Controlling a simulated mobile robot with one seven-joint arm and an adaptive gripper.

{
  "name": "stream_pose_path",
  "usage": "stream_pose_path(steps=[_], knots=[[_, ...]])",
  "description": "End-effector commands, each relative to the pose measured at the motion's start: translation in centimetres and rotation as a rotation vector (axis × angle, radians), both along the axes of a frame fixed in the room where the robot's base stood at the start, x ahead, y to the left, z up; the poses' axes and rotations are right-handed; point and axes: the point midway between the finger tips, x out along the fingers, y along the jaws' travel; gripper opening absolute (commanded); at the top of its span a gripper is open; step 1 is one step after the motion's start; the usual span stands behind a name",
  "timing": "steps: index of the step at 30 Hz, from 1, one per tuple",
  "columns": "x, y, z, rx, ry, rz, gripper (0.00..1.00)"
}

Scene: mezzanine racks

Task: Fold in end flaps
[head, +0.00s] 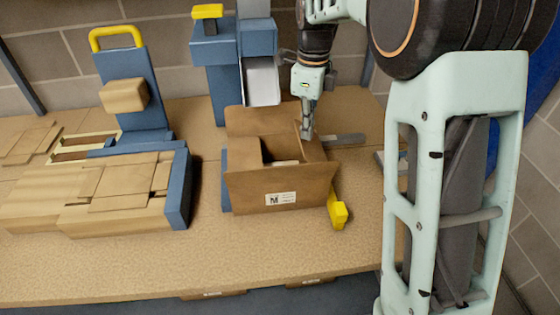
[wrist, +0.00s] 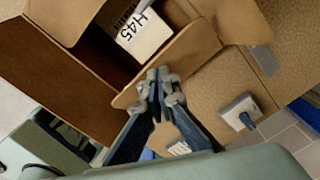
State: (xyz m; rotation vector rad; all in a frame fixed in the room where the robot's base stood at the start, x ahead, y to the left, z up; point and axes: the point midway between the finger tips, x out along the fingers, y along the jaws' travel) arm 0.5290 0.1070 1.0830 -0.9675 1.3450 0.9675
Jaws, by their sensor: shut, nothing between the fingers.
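An open brown cardboard box (head: 245,190) stands on the bench, with a white label (head: 281,198) on its front wall. Its back flap (head: 258,120) stands up. My gripper (head: 306,133) points down at the box's right end, with the fingers together and nothing held. In the wrist view, my fingertips (wrist: 160,76) are right at the edge of an end flap (wrist: 190,50) that slants over the opening; I cannot tell whether they touch it. A white label reading H45 (wrist: 143,33) shows inside the box. The left end flap is hard to make out.
A yellow-ended part (head: 338,212) sticks out at the box's right front. A blue post with a chute (head: 262,80) stands behind. Flat cardboard blanks (head: 120,185) lie at left by a blue stand with a yellow handle (head: 115,37). The bench front is clear.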

Motion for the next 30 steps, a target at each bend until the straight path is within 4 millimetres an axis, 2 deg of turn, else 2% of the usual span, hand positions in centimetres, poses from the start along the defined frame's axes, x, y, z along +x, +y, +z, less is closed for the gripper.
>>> stream_pose_path(steps=[30], knots=[[0.0, 0.0, -3.2, 0.0, 0.0, 0.0, 0.0]])
